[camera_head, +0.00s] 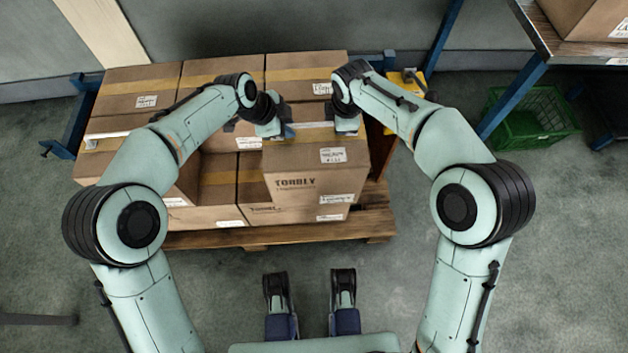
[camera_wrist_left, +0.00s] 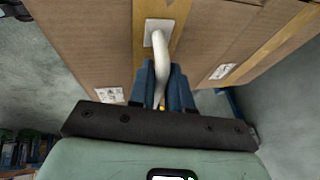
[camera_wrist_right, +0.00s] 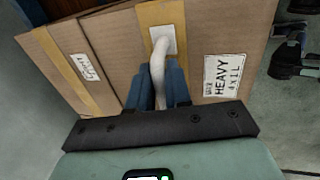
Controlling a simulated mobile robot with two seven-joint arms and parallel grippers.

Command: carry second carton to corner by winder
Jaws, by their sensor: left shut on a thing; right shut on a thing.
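A brown carton (camera_head: 313,178) marked TORRLY sits at the front right of the stacked cartons on the wooden pallet (camera_head: 290,233). My left gripper (camera_head: 287,131) and my right gripper (camera_head: 346,126) are at its two upper sides. In the left wrist view, the blue fingers of my left gripper (camera_wrist_left: 162,85) are shut on a white strap handle (camera_wrist_left: 160,50) on a carton's taped side. In the right wrist view, my right gripper (camera_wrist_right: 158,88) is shut on a similar white handle (camera_wrist_right: 162,60), beside a HEAVY label. Whether the carton touches those below is unclear.
More cartons (camera_head: 140,92) fill the back and left of the pallet. A yellow device (camera_head: 405,82) and a blue post stand at its back right.

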